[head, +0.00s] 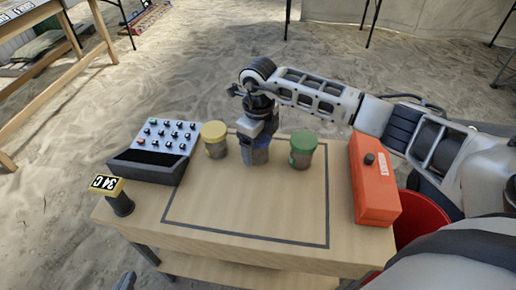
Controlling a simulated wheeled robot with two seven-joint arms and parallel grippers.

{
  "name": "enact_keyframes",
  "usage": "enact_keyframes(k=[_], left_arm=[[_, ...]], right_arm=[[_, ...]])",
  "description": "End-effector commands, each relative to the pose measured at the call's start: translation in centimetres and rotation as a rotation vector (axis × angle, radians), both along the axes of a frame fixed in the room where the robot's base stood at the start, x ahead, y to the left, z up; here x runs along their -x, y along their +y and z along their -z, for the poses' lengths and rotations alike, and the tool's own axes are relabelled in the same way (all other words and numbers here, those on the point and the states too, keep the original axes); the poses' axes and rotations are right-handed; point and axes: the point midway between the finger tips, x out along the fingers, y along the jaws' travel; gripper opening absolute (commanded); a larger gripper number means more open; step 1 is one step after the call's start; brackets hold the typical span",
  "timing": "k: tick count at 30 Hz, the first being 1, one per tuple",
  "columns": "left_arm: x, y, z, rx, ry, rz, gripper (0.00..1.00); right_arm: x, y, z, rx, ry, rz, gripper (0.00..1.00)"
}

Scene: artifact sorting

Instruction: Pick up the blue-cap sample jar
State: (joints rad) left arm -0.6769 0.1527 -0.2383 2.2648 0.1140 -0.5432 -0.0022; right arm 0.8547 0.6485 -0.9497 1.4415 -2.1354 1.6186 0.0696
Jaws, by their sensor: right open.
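The blue-cap sample jar (257,156) stands upright on the wooden table, between a yellow-cap jar (215,141) and a green-cap jar (302,151). My right gripper (258,136) points down at the blue-cap jar from above and behind. Its jaws are open at the height of the blue cap and hide part of it. I cannot tell whether the fingers touch the jar. A small grey piece at the bottom left edge (125,281) seems to be part of my left gripper; its jaws cannot be made out.
A control box with several knobs (165,137) and a yellow number marker (108,186) are at the table's left. An orange-red box (373,180) lies on the right, with a red bin (420,213) beyond the edge. The front area inside the dark outline (245,237) is clear.

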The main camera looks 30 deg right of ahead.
Motion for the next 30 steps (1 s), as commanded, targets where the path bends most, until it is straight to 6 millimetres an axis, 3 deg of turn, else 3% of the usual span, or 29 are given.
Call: enact_keyframes(k=[3,4,9,23,30], left_arm=[[0.0,0.0,-0.1,0.001,-0.001,0.001,0.00],[0.0,0.0,-0.1,0.001,-0.001,0.001,0.00],[0.0,0.0,-0.1,0.001,-0.002,0.001,0.00],[0.2,0.0,-0.1,0.001,0.000,0.000,0.00],[0.2,0.0,-0.5,0.001,-0.004,-0.001,0.00]], right_arm=[[0.0,0.0,0.0,0.000,0.000,0.000,0.83],[0.0,0.0,0.0,0.000,0.000,0.000,0.78],[0.0,0.0,0.0,0.000,0.000,0.000,0.30],[0.0,0.0,-0.2,-0.001,-0.001,0.000,0.28],[-0.1,0.0,-2.2,0.000,-0.004,-0.001,0.28]])
